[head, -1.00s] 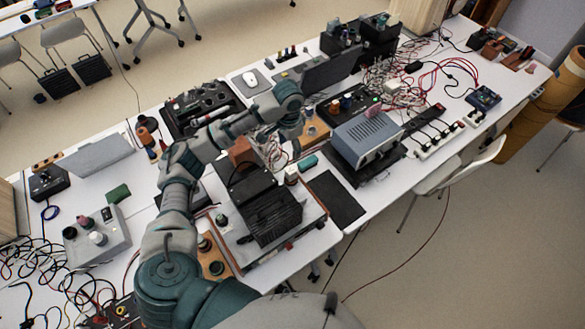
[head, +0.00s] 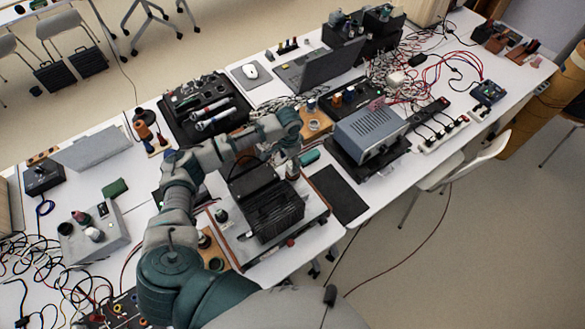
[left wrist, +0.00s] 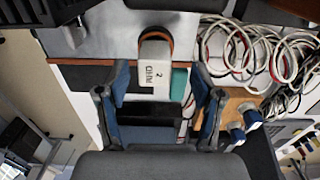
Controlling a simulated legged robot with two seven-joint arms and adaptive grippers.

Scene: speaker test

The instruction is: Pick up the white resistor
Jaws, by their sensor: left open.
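The white resistor, a pale block marked "2 OHM" with a dark round end, shows in the left wrist view (left wrist: 155,62). It lies between the lines of my left gripper's fingers, just beyond the fingertips, and no contact shows. My left gripper (left wrist: 160,88) is open and empty, with one blue-grey finger on each side. In the head view my left arm reaches over the bench and its gripper (head: 293,153) points down above the resistor (head: 292,172), which is partly hidden there. My right gripper is not in view.
A black finned power unit (head: 270,210) stands left of the resistor. A teal block (head: 309,156) lies close on its right. A blue-grey metal box (head: 371,132) and a dark mat (head: 340,194) are further right. Red and white cables (left wrist: 240,45) lie near the gripper.

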